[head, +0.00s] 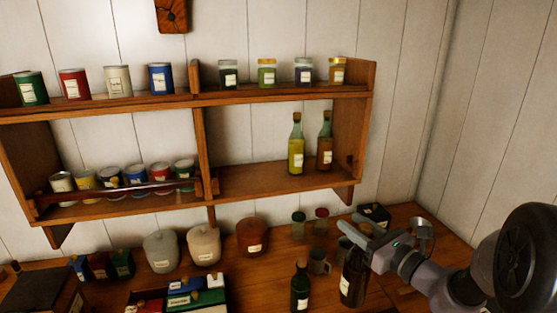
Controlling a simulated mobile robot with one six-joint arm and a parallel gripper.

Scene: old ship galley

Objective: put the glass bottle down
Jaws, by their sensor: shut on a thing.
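The glass bottle (352,284) is dark brown with a pale label and looks upright, at the lower right over the wooden counter. My gripper (354,231) comes in from the right and is shut on it near its top. The fingers hide the bottle's neck. I cannot tell whether its base touches the counter. A second dark bottle (300,288) with a cork stands to its left, apart from it.
The counter (386,292) also holds a grey mug (319,262), small jars (299,225), a dark box (374,214), several lidded crocks (253,237) and a divided tray (225,300). A wall shelf (255,180) with bottles and jars hangs above.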

